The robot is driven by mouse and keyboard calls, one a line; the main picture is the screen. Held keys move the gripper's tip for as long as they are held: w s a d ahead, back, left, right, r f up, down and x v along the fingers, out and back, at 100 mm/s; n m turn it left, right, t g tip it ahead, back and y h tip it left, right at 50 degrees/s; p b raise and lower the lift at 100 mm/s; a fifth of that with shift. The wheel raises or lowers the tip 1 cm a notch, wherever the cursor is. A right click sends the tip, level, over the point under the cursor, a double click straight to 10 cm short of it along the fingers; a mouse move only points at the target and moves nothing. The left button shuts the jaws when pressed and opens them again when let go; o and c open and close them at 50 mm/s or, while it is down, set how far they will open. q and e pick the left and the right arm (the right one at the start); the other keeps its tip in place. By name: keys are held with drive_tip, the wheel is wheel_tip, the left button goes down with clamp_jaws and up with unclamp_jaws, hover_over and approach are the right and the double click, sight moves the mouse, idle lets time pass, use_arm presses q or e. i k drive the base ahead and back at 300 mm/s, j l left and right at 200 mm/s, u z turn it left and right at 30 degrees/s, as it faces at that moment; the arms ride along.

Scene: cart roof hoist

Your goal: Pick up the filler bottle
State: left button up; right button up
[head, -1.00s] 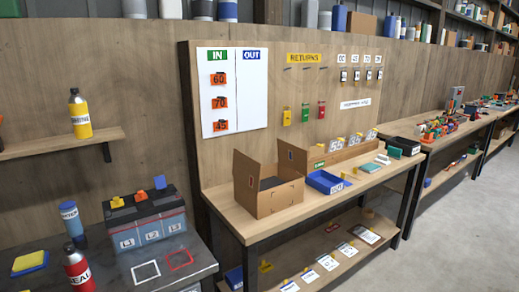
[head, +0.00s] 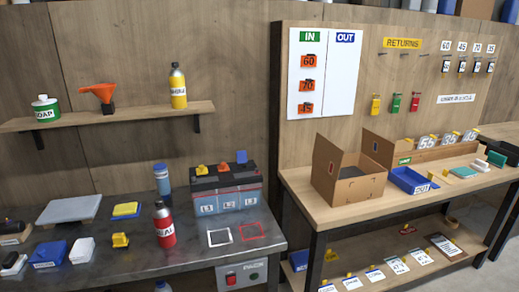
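Several bottles show in the head view, and I cannot read a label saying filler on any. A yellow bottle with a dark cap (head: 178,88) stands upright on the wall shelf. A red bottle labelled SEAL (head: 164,226) stands on the dark workbench. A blue bottle with a pale label band (head: 162,180) stands behind it, beside the battery. The top of another bottle (head: 163,287) shows below the bench at the bottom edge, mostly cut off. Neither of my grippers is in view.
The battery (head: 226,192) stands on the dark bench (head: 190,258) near white and red outlined squares. An open cardboard box (head: 347,185) and blue tray (head: 412,181) sit on the wooden table.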

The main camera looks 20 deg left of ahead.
sight(161, 170)
drive_tip(key=u, duration=1.25)
